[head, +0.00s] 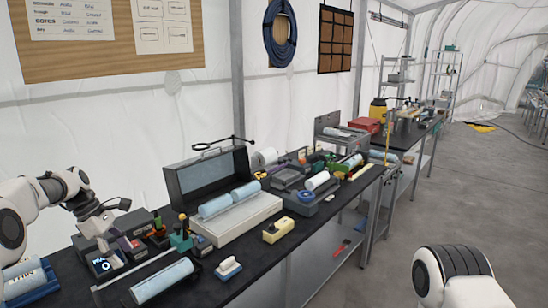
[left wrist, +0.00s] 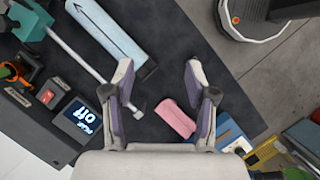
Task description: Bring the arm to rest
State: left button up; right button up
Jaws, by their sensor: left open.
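My left arm comes in from the left of the head view, and its gripper (head: 112,222) hangs over the near left part of the black workbench (head: 243,287). In the left wrist view the two fingers of the left gripper (left wrist: 160,82) stand wide apart, with nothing held between them. A pink block (left wrist: 177,120) lies on the dark bench top below the fingers, seen through the gap. A link of my right arm shows at the lower right of the head view; its gripper is out of the picture.
A blue-white roll (head: 162,281) lies at the bench's near edge. A small display (head: 99,266) stands below the left gripper. A grey case with rolls (head: 238,216) and a yellow block (head: 278,230) are further right. Grey floor (head: 490,175) is open at right.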

pick_arm(q)
jog(key=s+d+f+m+g+b, duration=0.15)
jog(key=s+d+f, duration=0.25)
jog(key=s+f, duration=0.45)
jog(key=s+d+f+m+g+y+b, duration=0.15)
jog(key=s+d+f+g, duration=0.35)
jog(key=f, duration=0.7)
jog(key=s+d+f+b, duration=0.2)
jog(key=s+d+f, duration=0.1)
jog(key=s+f, duration=0.6)
jog(key=s+d+f+m+y+b, duration=0.15)
jog(key=s+f+m, duration=0.25)
jog(key=s+f, duration=0.65)
jog(key=s+r+m+t+y, duration=0.1)
jog(key=s+r+m+t, duration=0.2)
jog(key=s+m, duration=0.85)
jog(key=t, duration=0.1)
jog(key=w+t, duration=0.1)
jog(key=t, duration=0.1)
jog(key=shift+w+d+r, duration=0.1)
jog(key=shift+w+d, duration=0.05)
jog(key=shift+d, duration=0.15)
pick_arm(e)
notch_tip(320, 180, down, 6)
jog(key=shift+s+f, duration=0.15)
jog(key=shift+s, duration=0.15)
jog(key=shift+s, duration=0.1)
